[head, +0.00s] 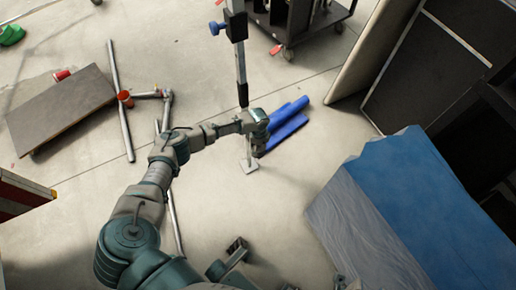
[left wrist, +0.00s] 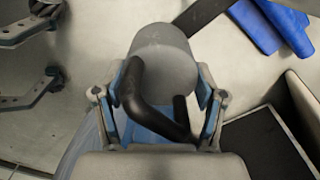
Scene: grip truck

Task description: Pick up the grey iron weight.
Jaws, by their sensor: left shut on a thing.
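The grey iron weight (left wrist: 165,55) is a rounded cylinder with a black curved handle (left wrist: 133,85), in the left wrist view. My left gripper (left wrist: 161,98) is shut on it, with a finger on each side of the handle. In the head view my left gripper (head: 259,138) is at the end of the outstretched arm, near the middle. The weight cannot be made out clearly there behind the gripper. Whether the weight touches anything below is hidden.
Blue pieces (head: 288,125) lie on the floor just right of the gripper. A dark upright post (head: 241,75) stands close behind it. A large blue covered block (head: 425,205) is at the right. A low grey board (head: 65,112) is at the left. Concrete floor (head: 290,215) is clear in front.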

